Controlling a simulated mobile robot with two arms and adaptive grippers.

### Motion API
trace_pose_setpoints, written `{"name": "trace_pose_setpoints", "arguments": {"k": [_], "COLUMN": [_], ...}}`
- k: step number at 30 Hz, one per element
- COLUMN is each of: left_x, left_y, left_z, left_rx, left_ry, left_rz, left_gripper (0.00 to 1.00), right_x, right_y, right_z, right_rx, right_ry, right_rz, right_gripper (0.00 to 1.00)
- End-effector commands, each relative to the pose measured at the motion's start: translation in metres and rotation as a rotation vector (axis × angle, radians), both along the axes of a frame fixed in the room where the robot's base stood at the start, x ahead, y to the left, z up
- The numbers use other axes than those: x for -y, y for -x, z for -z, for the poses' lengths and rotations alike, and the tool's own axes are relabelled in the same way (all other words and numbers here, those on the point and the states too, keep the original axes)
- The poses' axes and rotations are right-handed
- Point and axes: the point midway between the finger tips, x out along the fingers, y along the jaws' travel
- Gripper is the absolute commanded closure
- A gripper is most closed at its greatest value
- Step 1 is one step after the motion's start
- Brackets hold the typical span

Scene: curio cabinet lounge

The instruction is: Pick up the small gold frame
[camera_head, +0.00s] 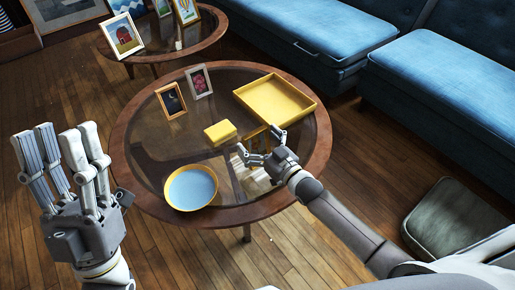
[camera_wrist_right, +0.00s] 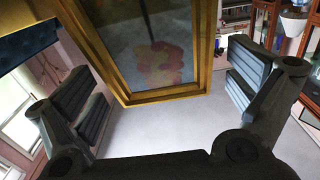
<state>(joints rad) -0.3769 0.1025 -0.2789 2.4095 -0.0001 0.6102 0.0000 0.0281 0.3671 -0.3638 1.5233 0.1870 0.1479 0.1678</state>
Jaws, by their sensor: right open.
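The small gold frame (camera_head: 254,137) stands on the round glass-topped table, partly hidden behind my right gripper. My right gripper (camera_head: 262,150) is open close to it, low over the table's right side. In the right wrist view the gold frame (camera_wrist_right: 195,92) rises between the two open fingers of my right gripper (camera_wrist_right: 165,95), with clear gaps on both sides. It holds a picture with a pinkish blotch; its top is out of view. My left gripper (camera_head: 57,145) is open and empty, fingers up, left of the table.
The round table (camera_head: 120,150) also bears a yellow tray (camera_head: 305,112), a yellow box (camera_head: 220,133), a blue yellow-rimmed bowl (camera_head: 191,187), a moon-picture frame (camera_head: 171,100) and a pale frame (camera_head: 199,81). Another table (camera_head: 205,42) with frames stands behind. Blue sofas (camera_head: 440,80) are at right.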

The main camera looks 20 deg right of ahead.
Motion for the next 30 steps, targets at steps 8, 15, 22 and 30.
{"name": "trace_pose_setpoints", "arguments": {"k": [8, 15, 22, 30], "left_x": [0.000, 0.000, 0.000, 0.003], "left_y": [0.000, 0.000, 0.000, -0.015], "left_z": [0.000, 0.000, 0.000, 0.007], "left_rx": [-0.002, -0.002, -0.003, -0.090], "left_ry": [-0.001, -0.001, -0.001, -0.026], "left_rz": [0.000, 0.000, 0.000, -0.005], "left_gripper": [0.60, 0.60, 0.60, 0.60], "right_x": [0.000, 0.000, 0.000, 0.000], "right_y": [0.000, 0.000, 0.000, 0.000], "right_z": [0.000, -0.001, -0.001, -0.010], "right_rx": [0.000, 0.002, 0.002, 0.003], "right_ry": [0.000, -0.001, -0.001, 0.000], "right_rz": [0.000, 0.000, 0.000, 0.000], "right_gripper": [0.26, 0.53, 0.53, 0.53]}}
